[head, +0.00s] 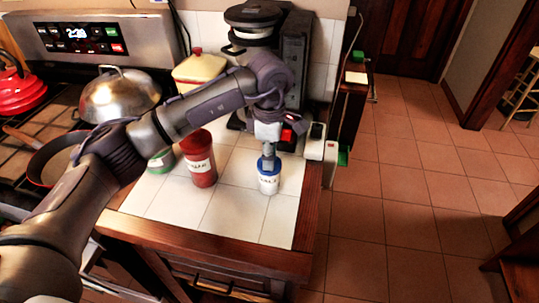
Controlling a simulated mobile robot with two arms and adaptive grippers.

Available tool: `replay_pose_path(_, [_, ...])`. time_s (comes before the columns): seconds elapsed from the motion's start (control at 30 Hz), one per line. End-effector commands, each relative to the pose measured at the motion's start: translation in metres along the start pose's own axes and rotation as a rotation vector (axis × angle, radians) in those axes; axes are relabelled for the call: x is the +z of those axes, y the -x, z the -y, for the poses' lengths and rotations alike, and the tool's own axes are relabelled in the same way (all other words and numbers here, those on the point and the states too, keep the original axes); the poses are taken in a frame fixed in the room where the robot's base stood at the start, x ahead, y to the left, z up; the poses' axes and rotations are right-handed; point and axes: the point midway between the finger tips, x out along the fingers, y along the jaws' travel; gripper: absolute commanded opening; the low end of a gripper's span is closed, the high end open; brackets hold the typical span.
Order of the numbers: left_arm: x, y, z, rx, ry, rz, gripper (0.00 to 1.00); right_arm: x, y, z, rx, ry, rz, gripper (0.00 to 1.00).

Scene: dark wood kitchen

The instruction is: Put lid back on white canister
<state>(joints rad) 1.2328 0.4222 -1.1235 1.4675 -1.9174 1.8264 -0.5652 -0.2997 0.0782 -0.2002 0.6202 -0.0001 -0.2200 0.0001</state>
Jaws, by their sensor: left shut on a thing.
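The small white canister (268,184) stands upright on the white tiled counter, near its right front part. A dark label with lettering is on its side. A blue lid (268,169) shows at the canister's top. My left gripper (268,161) reaches down from above and is shut on the lid. The lid lies over the canister's mouth; I cannot tell whether it is fully seated. The fingers hide part of the lid's top. My right gripper is not in view.
A coffee maker (254,30) stands behind. White boxes (316,142) lie by the counter's right edge. The counter front (230,228) is clear.

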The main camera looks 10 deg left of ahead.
Motion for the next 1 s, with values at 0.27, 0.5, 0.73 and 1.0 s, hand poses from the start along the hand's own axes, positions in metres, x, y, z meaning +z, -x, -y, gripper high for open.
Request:
replay_pose_path(0.27, [-0.0001, 0.0, 0.0001, 0.0, 0.0, 0.0, 0.38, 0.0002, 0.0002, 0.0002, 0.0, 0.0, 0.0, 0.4])
replay_pose_path(0.5, [-0.0001, -0.0001, 0.0001, -0.001, 0.0, 0.0, 0.6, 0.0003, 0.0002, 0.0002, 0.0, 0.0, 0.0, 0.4])
replay_pose_path(0.73, [-0.0001, -0.0002, 0.0002, -0.001, 0.0, 0.0, 0.79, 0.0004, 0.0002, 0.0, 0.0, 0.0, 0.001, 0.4])
replay_pose_path(1.0, [-0.0001, -0.0002, 0.0002, -0.001, 0.0, 0.0, 0.85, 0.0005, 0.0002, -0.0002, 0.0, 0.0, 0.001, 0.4])
